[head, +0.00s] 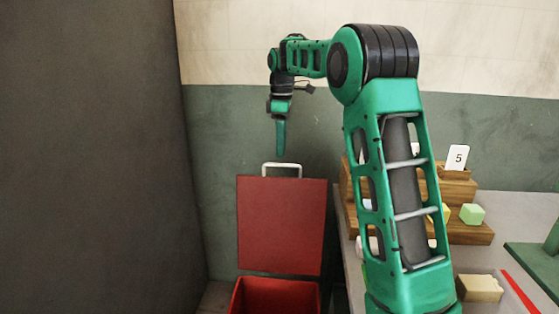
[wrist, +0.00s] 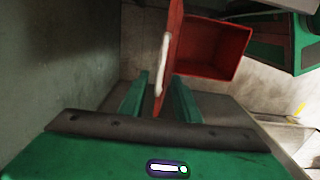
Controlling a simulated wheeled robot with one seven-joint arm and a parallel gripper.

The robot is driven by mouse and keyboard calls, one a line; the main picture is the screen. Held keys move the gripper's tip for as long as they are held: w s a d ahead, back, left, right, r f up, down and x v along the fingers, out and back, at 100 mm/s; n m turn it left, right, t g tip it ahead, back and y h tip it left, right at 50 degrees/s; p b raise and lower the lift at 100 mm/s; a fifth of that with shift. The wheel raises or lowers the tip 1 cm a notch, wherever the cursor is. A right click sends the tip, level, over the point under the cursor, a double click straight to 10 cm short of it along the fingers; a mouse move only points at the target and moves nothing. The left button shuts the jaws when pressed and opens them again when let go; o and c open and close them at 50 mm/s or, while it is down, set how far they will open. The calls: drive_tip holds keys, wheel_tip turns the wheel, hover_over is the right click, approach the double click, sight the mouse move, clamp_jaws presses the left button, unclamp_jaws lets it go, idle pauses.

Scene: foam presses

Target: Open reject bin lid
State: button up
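The reject bin is a red box (head: 275,295) low in the head view, and its inside shows in the wrist view (wrist: 212,45). Its red lid (head: 281,225) stands raised, roughly upright, behind the opening, so the bin is open. A pale handle (head: 282,165) is at the lid's top edge; the handle also shows in the wrist view (wrist: 163,62). My gripper (head: 281,152) points down just above the handle. In the wrist view my gripper (wrist: 160,88) has its two green fingers apart, with the lid's edge and handle appearing in line between them. Nothing is gripped.
A grey table (head: 520,210) stands right of the bin, with a wooden stepped stand (head: 460,187), a card marked 5 (head: 456,158), a green block (head: 472,214) and a beige block (head: 479,288). A dark panel (head: 90,150) fills the left. A green wall (head: 225,140) is behind.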

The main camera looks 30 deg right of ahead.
drive_tip(key=shift+d+f, duration=0.1)
drive_tip(key=shift+f, duration=2.25)
clamp_jaws()
